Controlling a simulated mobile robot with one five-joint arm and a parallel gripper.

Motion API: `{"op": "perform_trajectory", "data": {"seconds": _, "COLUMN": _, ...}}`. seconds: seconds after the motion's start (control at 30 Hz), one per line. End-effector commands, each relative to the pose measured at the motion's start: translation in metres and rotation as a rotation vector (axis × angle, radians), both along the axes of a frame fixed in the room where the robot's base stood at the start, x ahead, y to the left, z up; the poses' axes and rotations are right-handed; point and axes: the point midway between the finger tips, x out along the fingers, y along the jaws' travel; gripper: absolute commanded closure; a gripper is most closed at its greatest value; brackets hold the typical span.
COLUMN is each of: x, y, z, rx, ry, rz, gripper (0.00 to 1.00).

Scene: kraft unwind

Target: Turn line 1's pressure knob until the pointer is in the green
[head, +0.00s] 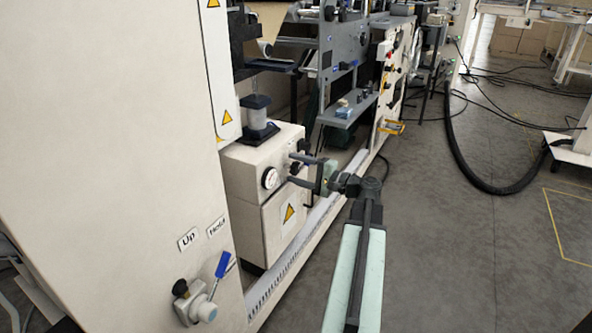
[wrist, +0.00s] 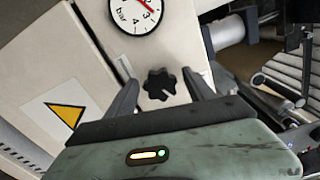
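The pressure gauge (head: 270,178) is a round white dial on the front of a cream box. In the wrist view the dial (wrist: 133,18) is cut off at the top; it reads "bar", with a red needle near the 3. No green band is visible there. Below the dial is a black lobed knob (wrist: 159,84) with a pale mark at its lower right. My gripper (wrist: 160,77) is open, one finger on each side of the knob, with gaps showing. In the head view my gripper (head: 294,170) reaches the box from the right; the fingers largely hide the knob.
A yellow warning triangle (head: 289,213) is on the box below the gauge. A blue-handled valve (head: 220,266) sits on the near cream panel, with "Up" and "Hold" labels. A grey shelf (head: 348,108) stands behind. Floor on the right is open, with a black hose (head: 462,160).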

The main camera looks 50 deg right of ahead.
Motion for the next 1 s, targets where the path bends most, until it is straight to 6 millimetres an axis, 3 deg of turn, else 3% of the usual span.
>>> {"op": "perform_trajectory", "data": {"seconds": 0.17, "x": -0.009, "y": -0.002, "z": 0.0, "rx": 0.0, "ry": -0.001, "rz": -0.001, "gripper": 0.38}}
{"op": "perform_trajectory", "data": {"seconds": 0.4, "x": -0.054, "y": -0.013, "z": 0.0, "rx": 0.0, "ry": 0.0, "rz": -0.002, "gripper": 0.38}}
{"op": "perform_trajectory", "data": {"seconds": 0.53, "x": -0.07, "y": -0.017, "z": 0.0, "rx": 0.0, "ry": 0.0, "rz": 0.0, "gripper": 0.38}}
{"op": "perform_trajectory", "data": {"seconds": 1.0, "x": -0.075, "y": -0.018, "z": 0.0, "rx": 0.0, "ry": 0.0, "rz": 0.001, "gripper": 0.38}}
